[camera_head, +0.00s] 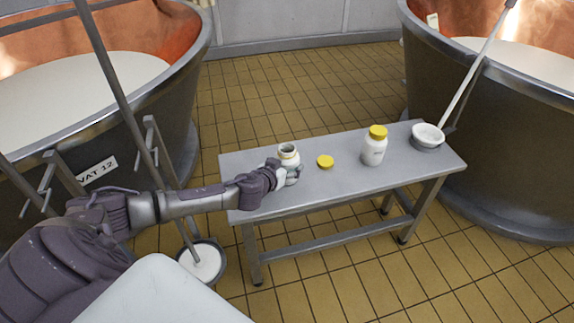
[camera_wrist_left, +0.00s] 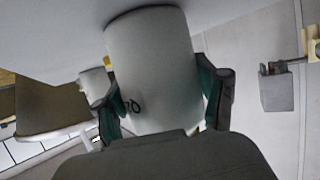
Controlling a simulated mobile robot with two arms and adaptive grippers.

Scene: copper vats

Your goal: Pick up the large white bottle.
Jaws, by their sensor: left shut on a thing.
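A white bottle with a yellow cap (camera_head: 374,146) stands upright on the right half of the metal bench, clear of my gripper. A white open-topped jar (camera_head: 289,154) is at the bench's left part. My left gripper (camera_head: 291,172) is at this jar, shut on its side; the gripper and hand hide its lower part. In the left wrist view the jar (camera_wrist_left: 155,60) is a large white cylinder with dark marks, between the two fingers of my left gripper (camera_wrist_left: 163,100). Whether its base touches the bench is hidden. My right gripper is not in view.
A loose yellow cap (camera_head: 325,161) lies on the bench (camera_head: 250,160) between jar and bottle. Large vats (camera_head: 180,110) flank the bench. A bucket (camera_head: 203,262) stands on the floor.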

